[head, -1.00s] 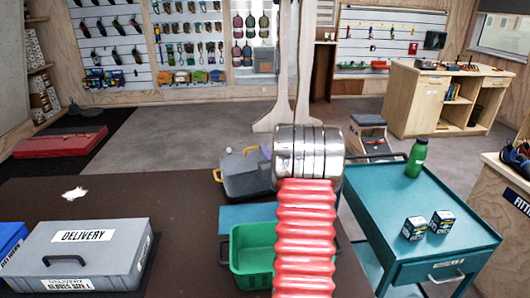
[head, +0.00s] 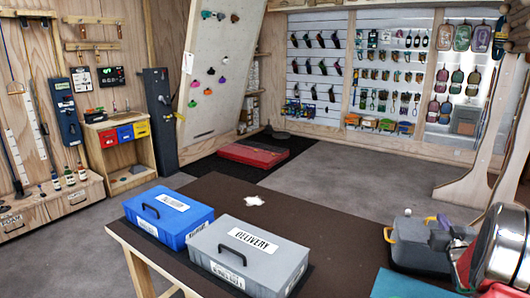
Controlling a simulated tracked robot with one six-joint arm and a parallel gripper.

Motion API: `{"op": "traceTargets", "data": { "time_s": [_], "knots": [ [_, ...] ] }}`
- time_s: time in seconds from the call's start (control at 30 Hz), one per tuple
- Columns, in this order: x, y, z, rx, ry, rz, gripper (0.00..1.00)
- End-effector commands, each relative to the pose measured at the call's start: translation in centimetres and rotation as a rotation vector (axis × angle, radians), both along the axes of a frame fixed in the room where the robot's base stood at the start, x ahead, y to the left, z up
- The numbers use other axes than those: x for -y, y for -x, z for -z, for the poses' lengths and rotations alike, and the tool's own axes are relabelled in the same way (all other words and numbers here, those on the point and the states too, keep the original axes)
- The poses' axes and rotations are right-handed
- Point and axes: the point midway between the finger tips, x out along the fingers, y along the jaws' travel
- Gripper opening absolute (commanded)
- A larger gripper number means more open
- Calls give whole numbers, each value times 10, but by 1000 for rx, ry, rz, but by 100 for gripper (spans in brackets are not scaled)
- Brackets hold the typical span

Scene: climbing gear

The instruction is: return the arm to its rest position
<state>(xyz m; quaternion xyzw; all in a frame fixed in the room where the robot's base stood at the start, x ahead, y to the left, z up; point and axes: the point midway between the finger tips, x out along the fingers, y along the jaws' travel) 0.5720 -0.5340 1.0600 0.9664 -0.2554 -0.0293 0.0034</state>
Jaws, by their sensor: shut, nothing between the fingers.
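My arm shows only in part, at the lower right edge of the head view, as a shiny metal joint with a bit of red bellows below it. It covers part of the dark table's right end. My gripper is not in view, so its fingers and their surroundings cannot be seen.
A dark table (head: 330,227) fills the lower middle. On it stand a blue case (head: 172,207), a grey DELIVERY case (head: 262,243) and a white splat-shaped piece (head: 254,200). A grey box (head: 417,243) stands at the right. The grey floor behind the table is clear around a red mat (head: 254,156).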

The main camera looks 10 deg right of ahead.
Motion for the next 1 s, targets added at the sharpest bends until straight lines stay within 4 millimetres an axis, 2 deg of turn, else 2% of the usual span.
{"op": "traceTargets", "data": {
  "time_s": [0.03,0.2,0.47,0.77,1.0],
  "knots": [
    [-15,-6,-10,-18,-1,-5,0],
    [-59,-17,-30,-96,-23,-5,0],
    [-133,-19,-53,-216,-63,-18,0],
    [-222,2,-69,-356,-114,-51,0],
    [-295,34,-73,-470,-156,-98,0]
  ]
}}
